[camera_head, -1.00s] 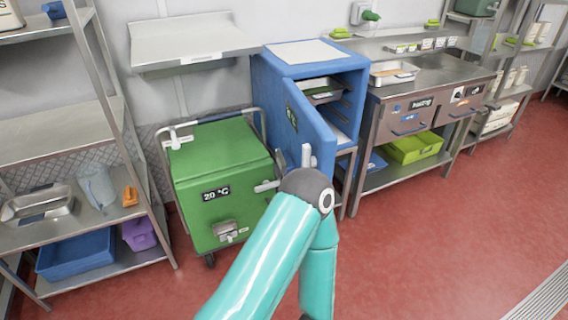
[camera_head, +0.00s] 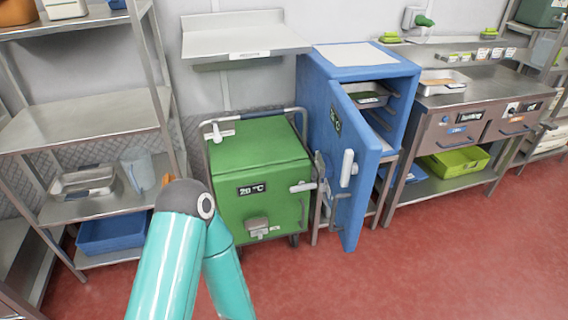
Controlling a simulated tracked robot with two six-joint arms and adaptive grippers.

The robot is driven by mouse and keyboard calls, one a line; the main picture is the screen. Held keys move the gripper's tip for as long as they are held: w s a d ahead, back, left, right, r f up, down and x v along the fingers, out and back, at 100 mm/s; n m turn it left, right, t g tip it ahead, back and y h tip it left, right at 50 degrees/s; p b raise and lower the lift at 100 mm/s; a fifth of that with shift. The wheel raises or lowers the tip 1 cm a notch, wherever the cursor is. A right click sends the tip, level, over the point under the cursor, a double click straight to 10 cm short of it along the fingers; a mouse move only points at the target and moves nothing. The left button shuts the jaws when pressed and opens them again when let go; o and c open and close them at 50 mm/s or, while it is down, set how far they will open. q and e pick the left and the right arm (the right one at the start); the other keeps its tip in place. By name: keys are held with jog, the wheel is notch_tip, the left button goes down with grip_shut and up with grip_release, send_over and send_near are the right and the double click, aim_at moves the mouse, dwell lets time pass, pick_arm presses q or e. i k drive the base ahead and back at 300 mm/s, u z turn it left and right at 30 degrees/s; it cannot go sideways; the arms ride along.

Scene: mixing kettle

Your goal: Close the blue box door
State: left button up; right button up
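The blue box (camera_head: 365,62) stands on a metal stand against the wall, right of the green wheeled box. Its blue door (camera_head: 366,185) is swung open towards me, and the inside shows metal trays (camera_head: 368,96) on rails. A pale handle (camera_head: 347,168) is on the door's outer face, below a dark label. A teal arm of mine comes up from the bottom left, its dark rounded joint well left of the door. Its links run down out of the frame. Neither gripper shows.
The green wheeled box (camera_head: 262,158) stands close beside the door. A metal shelf rack (camera_head: 85,120) with a blue bin (camera_head: 112,233) is at the left. A steel counter (camera_head: 462,105) with drawers is at the right. The red floor in front is clear.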

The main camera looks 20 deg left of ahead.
aim_at(344, 127)
jog(key=u, duration=0.4)
jog(key=i, duration=1.05)
jog(key=z, duration=0.05)
